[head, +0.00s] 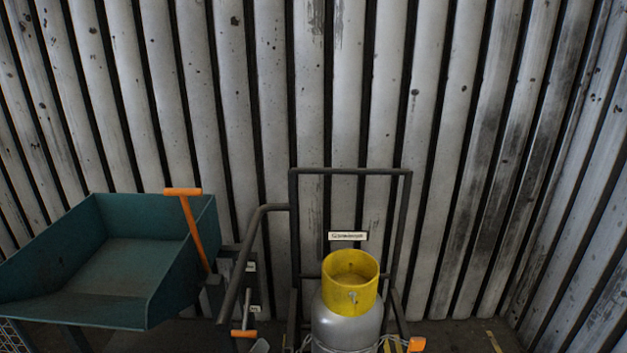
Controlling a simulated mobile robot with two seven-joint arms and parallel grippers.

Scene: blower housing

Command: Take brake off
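An orange T-shaped lever (195,232) stands tilted beside the right side of a green tray, its crossbar at the top left. A smaller orange handle (243,333) sits low near the front, left of a gas cylinder. An orange block (416,344) shows at the lower right of the cylinder. No readable marking shows which of these is the brake. A dark metal trolley frame (350,171) with a bent push handle (238,262) stands around the grey gas cylinder (346,325) with its yellow collar (350,284). Neither of my grippers is in view.
The green tray (100,265) fills the lower left. A ribbed, stained metal wall (345,100) closes off the back and right. A small label plate (348,236) is behind the cylinder. Dark floor (465,335) with yellow markings is clear at the lower right.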

